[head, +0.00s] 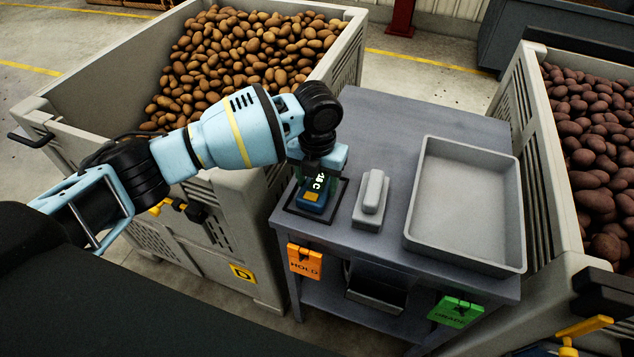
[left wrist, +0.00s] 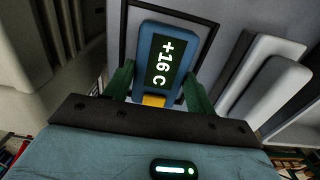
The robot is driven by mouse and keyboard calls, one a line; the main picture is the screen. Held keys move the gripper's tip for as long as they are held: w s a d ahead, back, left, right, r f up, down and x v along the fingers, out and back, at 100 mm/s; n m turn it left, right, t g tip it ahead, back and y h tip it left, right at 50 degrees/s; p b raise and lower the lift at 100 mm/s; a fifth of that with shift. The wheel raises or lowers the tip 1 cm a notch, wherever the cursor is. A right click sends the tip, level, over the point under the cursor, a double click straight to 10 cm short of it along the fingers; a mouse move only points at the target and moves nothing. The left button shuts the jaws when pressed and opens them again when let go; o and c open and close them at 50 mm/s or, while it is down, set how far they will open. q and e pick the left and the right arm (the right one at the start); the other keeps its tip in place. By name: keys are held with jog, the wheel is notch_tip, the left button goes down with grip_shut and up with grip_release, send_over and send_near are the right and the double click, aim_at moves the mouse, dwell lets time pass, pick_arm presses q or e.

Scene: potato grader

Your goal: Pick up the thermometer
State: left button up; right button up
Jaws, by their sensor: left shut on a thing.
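The thermometer (head: 313,196) is a small blue device with a dark display and a yellow-orange patch. It is at the left of the grey table, over a dark square mat (head: 292,207). In the left wrist view the thermometer (left wrist: 164,62) shows "+16 C" on its display. My left gripper (head: 318,180) reaches it from above. Its green fingers (left wrist: 158,82) stand on either side of the thermometer and are shut on it. I cannot tell whether the thermometer still touches the mat. My right gripper is not in view.
A grey block-shaped item (head: 371,199) stands close right of the thermometer. An empty grey tray (head: 464,262) fills the table's right side. Potato crates stand left (head: 345,50) and right (head: 540,150). Orange (head: 304,262) and green (head: 456,311) tags hang at the table's front edge.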

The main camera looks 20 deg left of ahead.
aim_at(318, 186)
pick_arm(q)
jog(key=shift+r, duration=0.5)
notch_tip(318, 186, up, 2)
jog(key=shift+s+d+r, duration=0.1)
jog(key=s+d+r, duration=0.1)
jog(key=s+d, duration=0.7)
jog(key=s, duration=0.5)
jog(key=shift+s+d+p, duration=0.15)
jog(key=shift+d+p, duration=0.05)
jog(key=shift+p, duration=0.15)
jog(key=shift+r, duration=0.1)
